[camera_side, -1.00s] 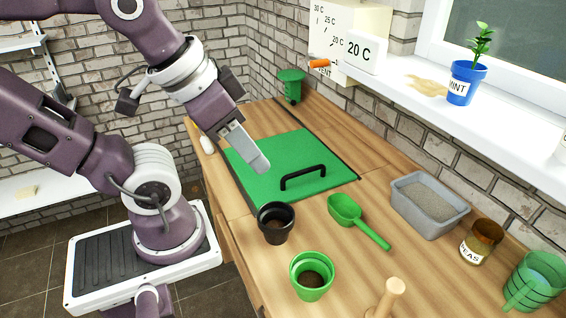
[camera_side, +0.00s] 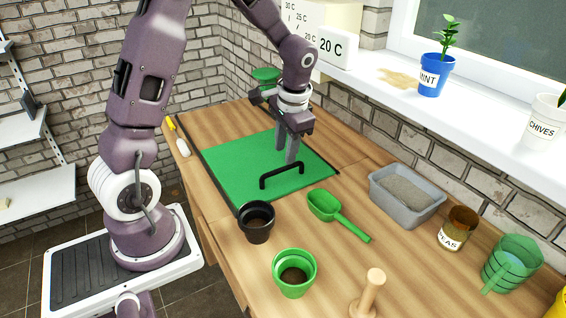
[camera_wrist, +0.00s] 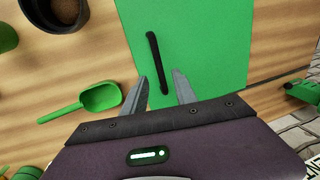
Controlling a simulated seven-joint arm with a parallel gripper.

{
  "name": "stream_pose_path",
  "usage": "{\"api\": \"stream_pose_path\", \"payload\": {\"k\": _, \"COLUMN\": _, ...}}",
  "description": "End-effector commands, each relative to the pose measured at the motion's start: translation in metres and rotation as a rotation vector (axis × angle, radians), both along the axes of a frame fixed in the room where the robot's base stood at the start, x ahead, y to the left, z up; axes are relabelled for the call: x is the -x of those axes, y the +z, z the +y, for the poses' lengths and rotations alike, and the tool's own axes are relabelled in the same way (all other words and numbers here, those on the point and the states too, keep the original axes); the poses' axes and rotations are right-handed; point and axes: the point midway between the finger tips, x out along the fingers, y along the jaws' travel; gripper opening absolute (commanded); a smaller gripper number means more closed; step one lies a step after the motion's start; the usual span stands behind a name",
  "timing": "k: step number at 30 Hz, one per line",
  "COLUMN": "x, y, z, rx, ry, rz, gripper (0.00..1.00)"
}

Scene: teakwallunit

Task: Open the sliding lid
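The sliding lid (camera_side: 232,178) is a flat green panel set into the wooden bench, and it covers the opening. Its black bar handle (camera_side: 282,176) stands near the lid's right front side. The lid (camera_wrist: 205,45) and the handle (camera_wrist: 156,60) also show in the wrist view. My gripper (camera_side: 289,160) points down above the lid, close to the far right end of the handle. In the wrist view its two fingers (camera_wrist: 160,85) are spread apart, with the handle's near end between their tips in the picture. I cannot tell the height gap. Nothing is held.
A grey tray (camera_side: 407,197) and a peas jar (camera_side: 457,229) are to the right.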

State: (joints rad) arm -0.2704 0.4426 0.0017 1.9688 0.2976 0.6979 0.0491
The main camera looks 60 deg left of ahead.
Motion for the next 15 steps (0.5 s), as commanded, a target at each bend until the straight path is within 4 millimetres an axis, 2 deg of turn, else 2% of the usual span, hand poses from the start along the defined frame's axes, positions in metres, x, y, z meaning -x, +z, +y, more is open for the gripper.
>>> {"api": "stream_pose_path", "payload": {"k": 3, "x": 0.001, "y": -0.024, "z": 0.004, "rx": 0.002, "ry": 0.0, "rz": 0.005, "gripper": 0.34}}
{"api": "stream_pose_path", "payload": {"k": 7, "x": 0.001, "y": -0.044, "z": 0.008, "rx": 0.002, "ry": 0.001, "rz": 0.003, "gripper": 0.34}}
{"api": "stream_pose_path", "payload": {"k": 10, "x": 0.001, "y": -0.051, "z": 0.009, "rx": 0.001, "ry": 0.0, "rz": 0.001, "gripper": 0.34}}
{"api": "stream_pose_path", "payload": {"k": 15, "x": 0.001, "y": -0.052, "z": 0.01, "rx": 0.001, "ry": 0.001, "rz": 0.0, "gripper": 0.34}}
